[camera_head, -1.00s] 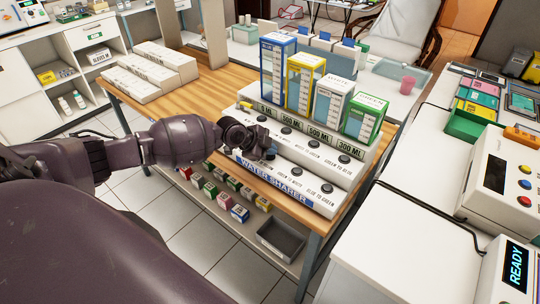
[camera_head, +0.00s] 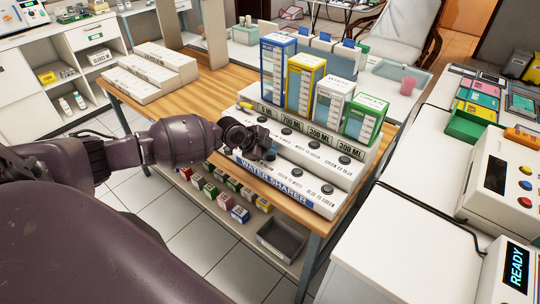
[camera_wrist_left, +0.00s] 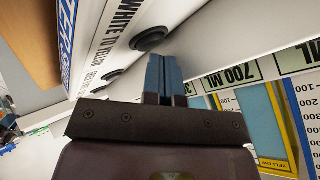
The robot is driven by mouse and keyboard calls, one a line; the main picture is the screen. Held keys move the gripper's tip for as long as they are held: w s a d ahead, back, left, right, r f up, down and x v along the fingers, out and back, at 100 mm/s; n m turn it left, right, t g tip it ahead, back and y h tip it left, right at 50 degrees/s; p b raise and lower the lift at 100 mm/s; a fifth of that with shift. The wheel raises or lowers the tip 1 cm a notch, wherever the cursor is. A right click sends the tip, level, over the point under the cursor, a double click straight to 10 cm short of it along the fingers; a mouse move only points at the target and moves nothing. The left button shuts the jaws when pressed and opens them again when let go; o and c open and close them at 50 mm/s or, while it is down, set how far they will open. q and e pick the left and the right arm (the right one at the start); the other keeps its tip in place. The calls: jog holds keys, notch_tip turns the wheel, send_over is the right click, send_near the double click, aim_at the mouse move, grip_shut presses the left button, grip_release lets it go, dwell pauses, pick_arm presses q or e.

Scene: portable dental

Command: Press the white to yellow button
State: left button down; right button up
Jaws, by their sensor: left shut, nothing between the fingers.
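The Water Sharer (camera_head: 285,185) is a white stepped console with round black buttons along its front. Behind it stand a blue container (camera_head: 276,62), a yellow one (camera_head: 303,84), a white one (camera_head: 331,102) and a green one (camera_head: 363,118). In the left wrist view the black button (camera_wrist_left: 149,38) is beside the label "WHITE TO YELLOW". My left gripper (camera_head: 269,155) is shut and empty over the console's front; its blue fingertips (camera_wrist_left: 165,62) are just beside that button, contact unclear. The gripper hides part of the button row in the head view. My right gripper is out of view.
The console stands on a wooden table (camera_head: 188,88), with small boxes and a grey bin (camera_head: 282,240) on the shelf below. White stepped blocks (camera_head: 150,70) lie at the table's left. A white counter (camera_head: 390,240) with devices stands close on the right.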

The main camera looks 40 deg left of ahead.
aim_at(270, 157)
pick_arm(q)
jog(key=shift+r, duration=0.5)
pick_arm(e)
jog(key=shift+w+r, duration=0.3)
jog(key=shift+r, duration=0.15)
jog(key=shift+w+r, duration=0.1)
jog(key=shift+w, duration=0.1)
pick_arm(q)
jog(key=shift+r, duration=0.1)
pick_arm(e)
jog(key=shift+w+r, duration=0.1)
pick_arm(q)
jog(key=shift+r+p, duration=0.2)
jog(key=shift+p, duration=0.1)
notch_tip(270, 157, up, 2)
jog(key=shift+r+p, duration=0.1)
jog(key=shift+p, duration=0.5)
jog(key=shift+r+p, duration=0.8)
jog(key=shift+r, duration=0.4)
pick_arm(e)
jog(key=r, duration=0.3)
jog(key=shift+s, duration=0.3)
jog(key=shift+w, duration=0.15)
